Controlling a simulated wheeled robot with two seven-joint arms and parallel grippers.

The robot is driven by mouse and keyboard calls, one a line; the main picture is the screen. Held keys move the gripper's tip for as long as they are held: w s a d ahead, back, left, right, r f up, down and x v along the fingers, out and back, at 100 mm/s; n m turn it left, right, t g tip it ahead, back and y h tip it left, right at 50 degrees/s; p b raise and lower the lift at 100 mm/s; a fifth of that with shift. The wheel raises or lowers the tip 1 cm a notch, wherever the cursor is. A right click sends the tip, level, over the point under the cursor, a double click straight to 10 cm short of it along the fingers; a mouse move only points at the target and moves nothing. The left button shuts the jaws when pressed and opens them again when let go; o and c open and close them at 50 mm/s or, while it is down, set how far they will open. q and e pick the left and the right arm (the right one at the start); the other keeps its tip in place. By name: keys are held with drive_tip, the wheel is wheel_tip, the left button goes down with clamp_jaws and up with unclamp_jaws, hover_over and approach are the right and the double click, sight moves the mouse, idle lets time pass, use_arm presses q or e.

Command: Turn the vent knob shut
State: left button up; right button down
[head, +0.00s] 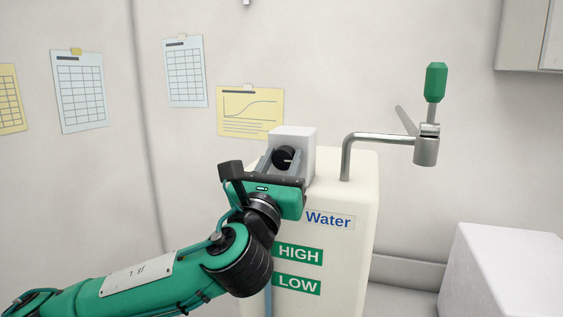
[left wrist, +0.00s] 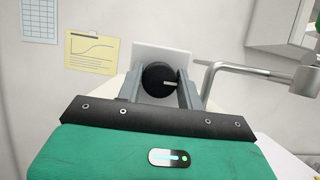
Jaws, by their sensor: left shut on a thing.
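The vent knob (head: 283,158) is a round black knob with a pale pointer mark, on the front of a white block on top of the water tank (head: 352,255). It also shows in the left wrist view (left wrist: 157,80), where its pale mark points to the right. My left gripper (head: 283,163) comes in from the lower left. Its grey fingers (left wrist: 159,88) stand on both sides of the knob and are shut on it. The finger contact on the knob's far side is partly hidden. My right gripper is in neither view.
A bent metal pipe with a green-handled tap (head: 436,82) rises from the tank, right of the knob. A white box (head: 510,268) stands at the lower right. A cabinet (head: 530,38) hangs at the upper right. Paper charts (head: 250,111) are taped to the wall behind.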

use_arm(q)
drive_tip(key=shift+f+n+y+b, duration=0.2)
drive_tip(key=shift+n+y+b, duration=0.5)
drive_tip(key=shift+n, duration=0.4)
drive_tip(key=n+y+b, duration=0.1)
drive_tip(key=n+b, duration=0.1)
drive_tip(key=n, duration=0.1)
drive_tip(key=shift+d+n+y, duration=0.1)
drive_tip(key=shift+n+y, duration=0.2)
drive_tip(key=shift+y, duration=0.1)
drive_tip(key=n+y+b, duration=0.2)
drive_tip(key=n, duration=0.2)
drive_tip(key=n+y+b, duration=0.1)
drive_tip(key=n, duration=0.2)
drive_tip(key=shift+r, duration=0.1)
drive_tip(key=n+g+y, duration=0.1)
drive_tip(key=n, duration=0.1)
drive_tip(key=n+b, duration=0.1)
drive_tip(key=n, duration=0.2)
drive_tip(key=shift+r+n+g+y, duration=0.1)
drive_tip(key=shift+n+g+y, duration=0.2)
drive_tip(key=shift+g+y, duration=0.1)
drive_tip(key=shift+n+g+b, duration=0.35)
drive_tip(key=shift+n+g, duration=0.45)
drive_tip(key=shift+n, duration=1.2)
